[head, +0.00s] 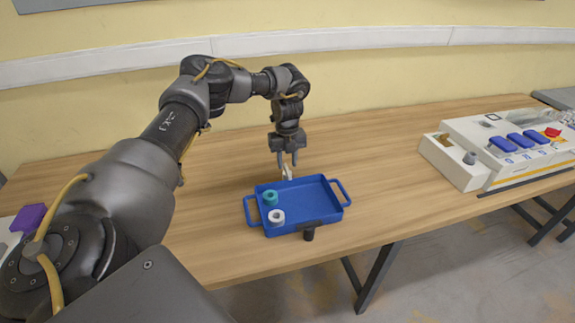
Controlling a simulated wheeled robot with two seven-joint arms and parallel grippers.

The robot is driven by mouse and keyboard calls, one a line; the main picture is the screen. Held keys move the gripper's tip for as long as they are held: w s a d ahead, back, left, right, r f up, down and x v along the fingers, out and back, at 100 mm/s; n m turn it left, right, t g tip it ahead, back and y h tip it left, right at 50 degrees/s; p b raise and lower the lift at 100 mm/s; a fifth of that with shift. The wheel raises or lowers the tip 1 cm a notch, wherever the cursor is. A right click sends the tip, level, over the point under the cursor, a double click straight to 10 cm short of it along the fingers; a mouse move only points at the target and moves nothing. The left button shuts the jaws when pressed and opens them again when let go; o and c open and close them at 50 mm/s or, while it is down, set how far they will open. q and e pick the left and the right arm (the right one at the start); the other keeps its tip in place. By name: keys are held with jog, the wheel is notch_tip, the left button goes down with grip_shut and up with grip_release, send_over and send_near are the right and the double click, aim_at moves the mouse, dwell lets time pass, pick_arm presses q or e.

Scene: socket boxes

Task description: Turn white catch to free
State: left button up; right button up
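A small white piece, which looks like the white catch (287,174), stands at the back edge of the blue tray (330,213). My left gripper (287,161) points down right over it, with its two fingers visibly apart. The white piece shows between and just below the fingertips; I cannot tell whether they touch it. A dark catch-like piece (309,233) sits at the tray's front edge. My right gripper is not in view.
A teal ring (270,197) and a white ring (276,216) lie in the tray's left side. A white box with blue switches (511,143) stands at the right. A purple block (29,218) is at far left. The wooden table (400,165) is clear between tray and box.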

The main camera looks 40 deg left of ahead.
aim_at(287, 172)
pick_arm(q)
jog(key=shift+f, duration=1.3)
jog(key=shift+c, duration=0.4)
grip_shut()
